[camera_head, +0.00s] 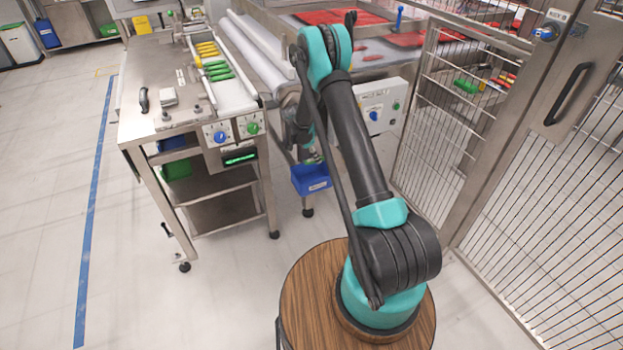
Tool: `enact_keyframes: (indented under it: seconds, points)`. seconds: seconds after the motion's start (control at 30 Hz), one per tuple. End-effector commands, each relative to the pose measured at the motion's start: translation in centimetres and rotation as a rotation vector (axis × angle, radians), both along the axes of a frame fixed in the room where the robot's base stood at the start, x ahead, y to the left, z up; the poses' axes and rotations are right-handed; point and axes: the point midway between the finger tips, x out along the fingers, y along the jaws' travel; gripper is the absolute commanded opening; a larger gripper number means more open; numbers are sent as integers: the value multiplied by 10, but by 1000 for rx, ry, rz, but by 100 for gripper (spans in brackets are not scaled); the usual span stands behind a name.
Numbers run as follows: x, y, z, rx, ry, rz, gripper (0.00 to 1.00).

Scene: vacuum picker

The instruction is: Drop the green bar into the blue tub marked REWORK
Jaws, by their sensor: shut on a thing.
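The blue tub (311,183) is below and in front of the steel machine, left of my arm's long link. A small light label shows on its front, too small to read. My gripper (313,156) hangs just above the tub, small and partly hidden by my own arm. It is shut on a small greenish piece that looks like the green bar; its ends are hard to make out. Several other green bars (217,72) lie on the steel bench beside yellow ones (207,50).
The steel bench (150,85) with knobs stands to the left, with blue and green bins (178,170) under it. A control box (372,108) is behind my arm. A wire-mesh fence and door (545,130) close off the right. The floor at left is clear.

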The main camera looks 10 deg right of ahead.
Motion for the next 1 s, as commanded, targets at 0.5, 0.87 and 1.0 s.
enact_keyframes:
  seconds: [0.5, 0.87, 1.0]
  points:
    - [0, 0, -49, 0, 0, 2, 2]
    - [0, 0, -52, 0, 0, 2, 2]
    - [0, 0, -52, 0, 0, 2, 44]
